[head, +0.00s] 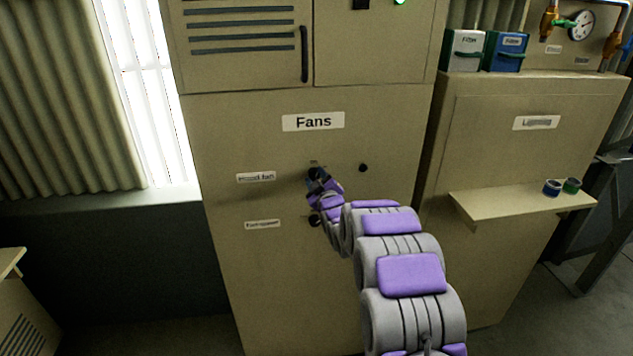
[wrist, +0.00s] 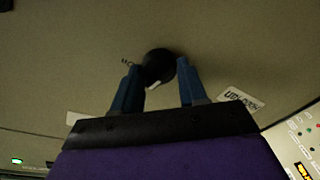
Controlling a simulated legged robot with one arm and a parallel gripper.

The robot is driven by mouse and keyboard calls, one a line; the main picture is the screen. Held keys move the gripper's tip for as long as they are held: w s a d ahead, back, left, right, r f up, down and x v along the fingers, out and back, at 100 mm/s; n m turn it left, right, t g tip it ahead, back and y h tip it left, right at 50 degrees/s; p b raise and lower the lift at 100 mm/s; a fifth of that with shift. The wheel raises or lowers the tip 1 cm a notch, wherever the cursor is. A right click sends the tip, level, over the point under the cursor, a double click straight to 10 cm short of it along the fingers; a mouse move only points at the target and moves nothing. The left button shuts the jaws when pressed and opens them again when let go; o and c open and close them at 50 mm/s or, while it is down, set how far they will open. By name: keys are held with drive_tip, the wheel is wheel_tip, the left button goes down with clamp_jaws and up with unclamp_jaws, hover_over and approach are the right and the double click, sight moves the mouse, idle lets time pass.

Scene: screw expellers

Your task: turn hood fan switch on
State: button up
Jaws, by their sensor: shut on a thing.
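The hood fan switch is a round black knob (wrist: 158,64) with a small white mark, on the beige cabinet (head: 270,290) front. In the head view it lies right of the "Hood fan" label (head: 256,177), mostly hidden by my gripper (head: 316,176). In the wrist view, the two blue fingers of my gripper (wrist: 158,88) stand on either side of the knob, shut on it. Exact contact at the fingertips is hard to see.
Another black knob (head: 315,220) sits just below, beside a lower label (head: 262,224). A small black knob (head: 362,168) is to the right.

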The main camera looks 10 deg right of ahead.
drive_tip(key=m+b, duration=0.1)
drive_tip(key=m, duration=0.5)
drive_tip(key=m+t+b, duration=0.1)
drive_tip(key=m, duration=0.2)
drive_tip(key=shift+a+f+h+b, duration=0.1)
drive_tip(key=shift+f+h+b, duration=0.25)
drive_tip(key=shift+h, duration=0.05)
drive_tip(key=shift+m, duration=0.4)
drive_tip(key=o, duration=1)
drive_tip(key=shift+r, duration=0.15)
drive_tip(key=shift+s, duration=0.1)
drive_tip(key=s, duration=0.5)
drive_tip(key=s+f, duration=0.1)
drive_tip(key=s, duration=0.5)
drive_tip(key=s+d+f+b, duration=0.1)
drive_tip(key=s, duration=0.5)
drive_tip(key=shift+d+f, duration=0.1)
